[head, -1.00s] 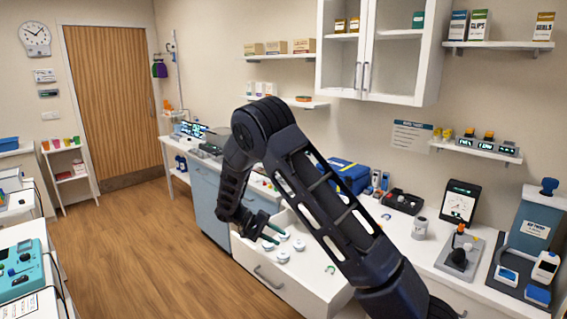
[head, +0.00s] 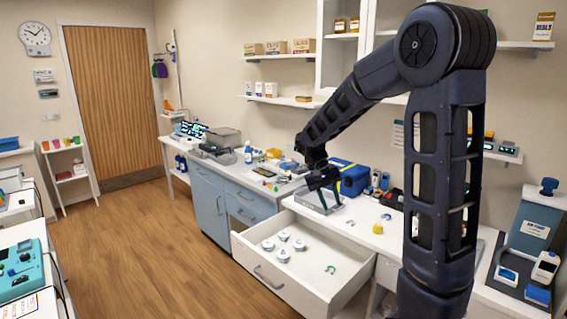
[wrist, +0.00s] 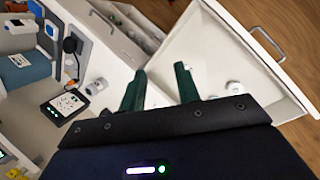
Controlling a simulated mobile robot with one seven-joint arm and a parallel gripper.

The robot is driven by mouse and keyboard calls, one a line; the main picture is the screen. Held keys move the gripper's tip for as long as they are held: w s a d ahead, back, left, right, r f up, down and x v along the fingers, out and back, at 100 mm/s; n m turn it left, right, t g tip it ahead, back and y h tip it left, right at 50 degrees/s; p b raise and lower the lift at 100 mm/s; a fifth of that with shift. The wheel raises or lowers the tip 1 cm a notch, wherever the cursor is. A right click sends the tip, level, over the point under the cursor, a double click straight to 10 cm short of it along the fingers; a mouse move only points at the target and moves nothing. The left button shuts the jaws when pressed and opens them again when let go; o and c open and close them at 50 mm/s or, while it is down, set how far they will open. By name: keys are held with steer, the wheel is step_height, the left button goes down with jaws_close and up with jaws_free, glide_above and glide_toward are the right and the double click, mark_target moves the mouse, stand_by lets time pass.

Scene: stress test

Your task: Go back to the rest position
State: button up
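My gripper (head: 326,200) is above the white counter, just behind the open drawer, in the head view. In the wrist view its two green fingers (wrist: 160,88) stand apart with nothing between them, so it is open and empty. My arm rises at the right of the head view and bends down to the left toward the gripper. The white drawer (head: 318,277) is pulled out and holds several small white round items (head: 283,236) and a green curved piece (head: 330,268).
The white counter (head: 362,236) carries a blue case (head: 354,180), a small yellow item (head: 378,228) and, at the right, a blue-grey device (head: 535,225). A wall cabinet (head: 335,50) and shelves hang above. The wooden floor (head: 140,250) at the left is clear.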

steer(key=s+d+r+t+y, duration=0.2)
steer(key=s+d, duration=0.4)
steer(key=s, duration=0.3)
steer(key=s+d+r+t+y, duration=0.2)
steer(key=s+d+r+t, duration=0.2)
steer(key=s, duration=0.6)
step_height(320, 180, up, 3)
steer(key=shift+s+d+r+m+t, duration=0.2)
steer(key=shift+d+m+t, duration=0.2)
steer(key=shift+d, duration=0.8)
